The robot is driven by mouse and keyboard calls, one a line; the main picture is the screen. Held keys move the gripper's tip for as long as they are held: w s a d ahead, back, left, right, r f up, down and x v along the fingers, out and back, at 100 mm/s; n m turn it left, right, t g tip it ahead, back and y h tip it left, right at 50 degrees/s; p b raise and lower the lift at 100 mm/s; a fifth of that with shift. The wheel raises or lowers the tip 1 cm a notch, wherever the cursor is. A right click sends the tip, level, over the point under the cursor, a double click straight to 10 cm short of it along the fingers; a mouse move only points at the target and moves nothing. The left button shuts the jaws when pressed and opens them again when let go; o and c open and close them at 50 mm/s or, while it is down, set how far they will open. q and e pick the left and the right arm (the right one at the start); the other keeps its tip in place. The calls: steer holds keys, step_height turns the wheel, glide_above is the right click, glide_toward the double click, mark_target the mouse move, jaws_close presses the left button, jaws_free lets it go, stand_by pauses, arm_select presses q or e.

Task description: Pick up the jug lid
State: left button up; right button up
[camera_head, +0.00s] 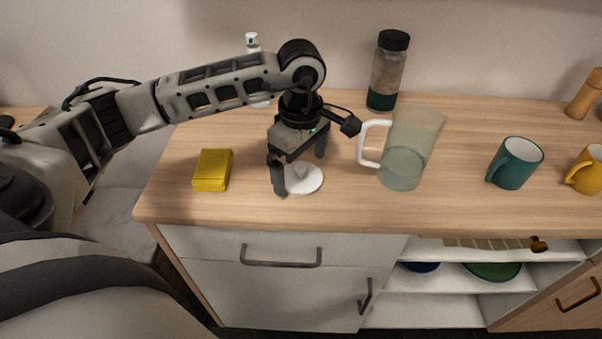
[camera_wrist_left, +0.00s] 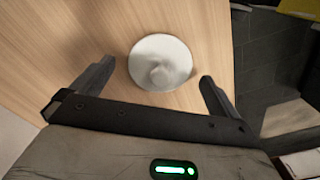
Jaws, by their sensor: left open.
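The jug lid (camera_head: 305,181) is a white disc with a small knob, lying flat on the wooden counter. It also shows in the left wrist view (camera_wrist_left: 160,62), just beyond the fingertips. My left gripper (camera_head: 299,172) is open above the lid, its fingers pointing down on either side of it, with nothing held. The left wrist view shows the two open fingers (camera_wrist_left: 158,78) apart with the lid's knob roughly centred between them. The clear jug (camera_head: 404,160) with a white handle stands upright just right of the gripper. My right gripper is not in view.
A yellow box (camera_head: 212,170) lies left of the lid. A dark-capped bottle (camera_head: 387,72) and a clear bottle (camera_head: 253,42) stand behind. A teal mug (camera_head: 516,163) and yellow mug (camera_head: 587,170) are at right. The counter's front edge (camera_head: 330,230) is close to the lid.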

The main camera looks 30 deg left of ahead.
arm_select(q)
steer(key=shift+f, duration=0.65)
steer(key=c, duration=1)
steer(key=shift+c, duration=0.2)
steer(key=shift+r, duration=0.1)
